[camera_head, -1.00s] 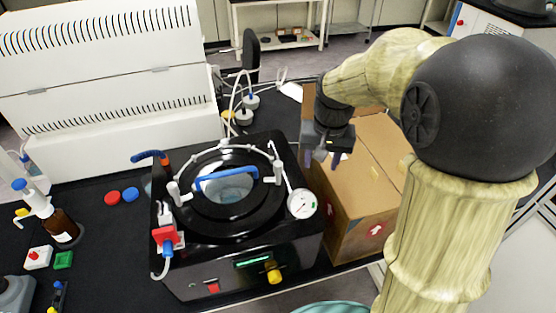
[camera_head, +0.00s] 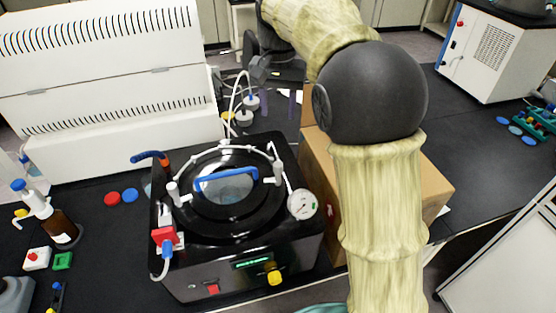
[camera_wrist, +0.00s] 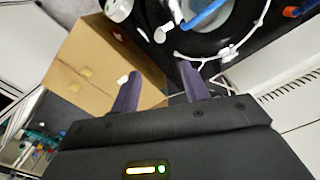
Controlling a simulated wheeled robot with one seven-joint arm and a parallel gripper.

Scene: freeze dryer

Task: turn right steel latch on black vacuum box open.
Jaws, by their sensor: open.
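The black vacuum box (camera_head: 245,260) stands on the dark bench, with a round lid and a blue handle (camera_head: 228,179). The right latch (camera_head: 278,174) is a pale upright post at the right side of the lid. It also shows in the wrist view (camera_wrist: 160,35), beyond my fingertips and apart from them. My gripper (camera_head: 280,98) is behind the box's back right corner, partly hidden by my arm. In the wrist view its two purple fingers (camera_wrist: 159,70) are spread, with nothing between them.
A cardboard box (camera_head: 318,165) stands right of the vacuum box, partly behind my arm. A pressure gauge (camera_head: 302,204) sits at the lid's right side. White tubing and bottle caps (camera_head: 245,110) lie behind. A large white machine (camera_head: 115,90) stands at the back left.

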